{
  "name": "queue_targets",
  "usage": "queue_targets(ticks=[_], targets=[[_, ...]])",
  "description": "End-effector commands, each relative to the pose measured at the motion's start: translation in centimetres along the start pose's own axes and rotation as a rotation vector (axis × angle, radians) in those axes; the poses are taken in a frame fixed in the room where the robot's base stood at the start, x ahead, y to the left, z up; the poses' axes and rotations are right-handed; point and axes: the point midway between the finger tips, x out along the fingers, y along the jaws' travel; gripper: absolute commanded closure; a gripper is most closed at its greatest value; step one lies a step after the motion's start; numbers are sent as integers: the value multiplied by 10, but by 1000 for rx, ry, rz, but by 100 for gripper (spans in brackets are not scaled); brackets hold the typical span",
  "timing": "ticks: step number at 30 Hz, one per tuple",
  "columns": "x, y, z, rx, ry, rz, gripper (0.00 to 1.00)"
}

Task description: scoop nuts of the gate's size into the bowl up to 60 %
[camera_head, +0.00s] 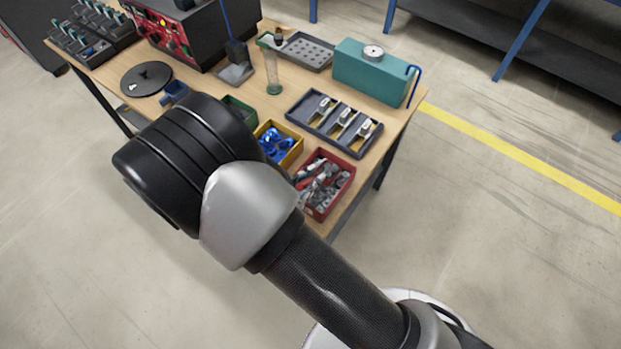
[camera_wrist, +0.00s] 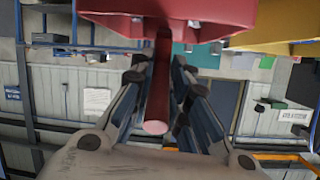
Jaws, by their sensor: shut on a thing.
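My gripper (camera_wrist: 157,72) is shut around a dark red handle (camera_wrist: 156,95) in the wrist view. The handle's pink round end points toward the camera. Its far end meets a large red body (camera_wrist: 160,14) at the top; I cannot tell whether that is a scoop or the red bin. In the head view my arm hides the gripper. A red bin (camera_head: 350,184) at the table's near right corner holds grey metal pieces. A yellow bin (camera_head: 297,155) holds blue pieces, and a green bin (camera_head: 238,104) is partly hidden. No bowl or gate can be identified surely.
A dark slotted tray (camera_head: 296,116) holds several labelled pieces. Behind it stand a teal box (camera_head: 362,80) with a dial, a clear cylinder (camera_head: 271,68) and a perforated tray (camera_head: 300,62). A black disc (camera_head: 147,77) lies left, near a red-fronted machine (camera_head: 165,34).

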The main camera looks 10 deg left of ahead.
Motion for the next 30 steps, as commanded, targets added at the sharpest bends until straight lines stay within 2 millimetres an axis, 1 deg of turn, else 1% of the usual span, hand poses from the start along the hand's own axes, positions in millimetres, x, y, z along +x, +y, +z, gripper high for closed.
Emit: queue_targets(ticks=[1,12,24,30], targets=[[-3,-1,-8,2,1,0,100],[-16,-6,-43,1,1,1,100],[-35,-10,-71,6,115,-19,100],[-39,-10,-78,8,143,-23,100]])
